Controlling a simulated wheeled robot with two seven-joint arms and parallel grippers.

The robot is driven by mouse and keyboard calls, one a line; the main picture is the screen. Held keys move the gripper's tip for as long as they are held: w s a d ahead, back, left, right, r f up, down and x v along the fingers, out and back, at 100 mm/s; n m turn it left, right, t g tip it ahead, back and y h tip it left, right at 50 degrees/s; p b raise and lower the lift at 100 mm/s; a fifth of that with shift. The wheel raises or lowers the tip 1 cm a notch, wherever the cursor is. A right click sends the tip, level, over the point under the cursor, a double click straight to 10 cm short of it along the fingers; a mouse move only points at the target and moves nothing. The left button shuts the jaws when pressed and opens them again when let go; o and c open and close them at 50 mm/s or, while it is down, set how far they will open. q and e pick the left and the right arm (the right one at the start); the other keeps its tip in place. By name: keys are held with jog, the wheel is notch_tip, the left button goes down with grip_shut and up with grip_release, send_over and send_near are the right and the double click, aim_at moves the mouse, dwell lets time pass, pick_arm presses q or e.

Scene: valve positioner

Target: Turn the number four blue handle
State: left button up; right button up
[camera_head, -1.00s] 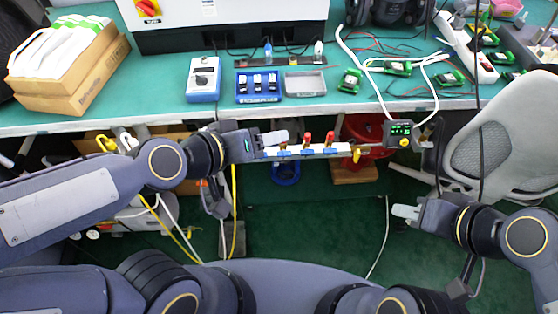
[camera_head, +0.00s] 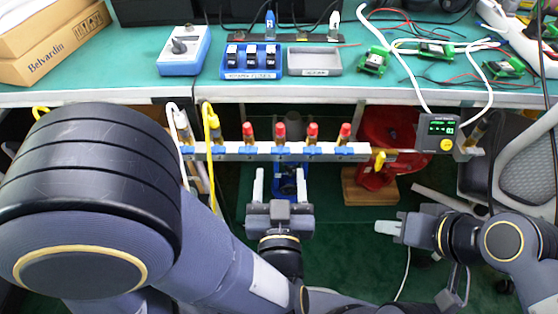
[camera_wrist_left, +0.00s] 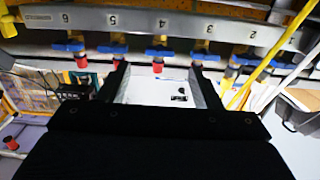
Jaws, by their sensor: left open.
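A grey manifold bar (camera_head: 230,152) carries a row of blue handles under red caps. My left gripper (camera_head: 280,178) is open and empty, on the near side of the bar. In the left wrist view its fingers (camera_wrist_left: 161,76) stand either side of number four's red cap. My right gripper (camera_head: 388,228) is apart, right of the bar's middle.
Neighbouring blue handles (camera_head: 312,150) sit close on both sides. Yellow tubing (camera_head: 211,130) hangs at the bar's left part. A small display box (camera_head: 438,131) is at its right end. The green-topped bench (camera_head: 130,82) stands behind, with a fuse tray (camera_head: 251,64).

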aim_at(280, 153)
pick_arm(q)
jog(key=w, duration=0.5)
jog(key=shift+w+b, duration=0.15)
jog(key=shift+b, duration=0.15)
jog(key=c, duration=1)
